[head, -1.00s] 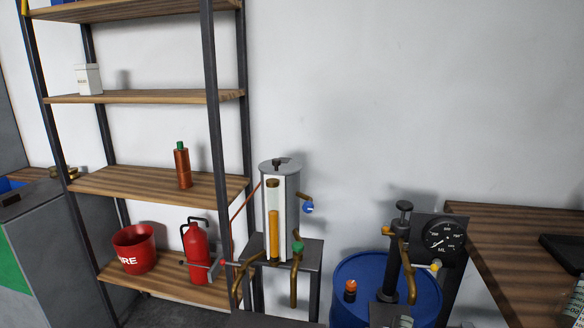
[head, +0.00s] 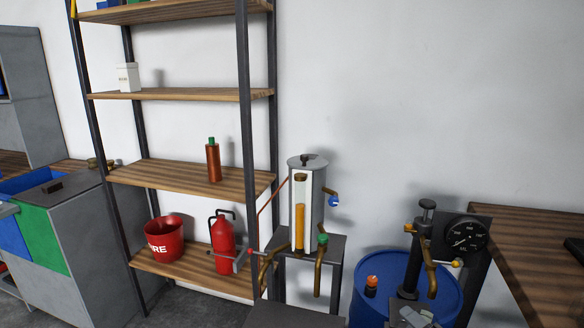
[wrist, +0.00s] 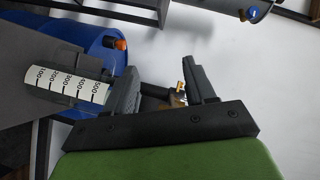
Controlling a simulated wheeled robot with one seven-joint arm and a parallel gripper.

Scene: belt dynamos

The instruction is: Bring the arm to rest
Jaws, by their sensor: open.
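My gripper (wrist: 162,75) shows in the wrist view with its two dark fingers apart. The gap between them looks empty. A green surface (wrist: 165,160) fills the bottom of that view, below the gripper's dark base. A small brass fitting (wrist: 181,95) shows behind the gap; I cannot tell if a finger touches it. My gripper is not visible in the head view.
A blue drum (head: 365,290) with an orange cap, a gauge stand (head: 465,235) and a wooden bench (head: 525,240) are at right. A glass-column dispenser (head: 308,200) stands beside shelving (head: 200,178). A white scale (wrist: 68,83) lies left of my fingers.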

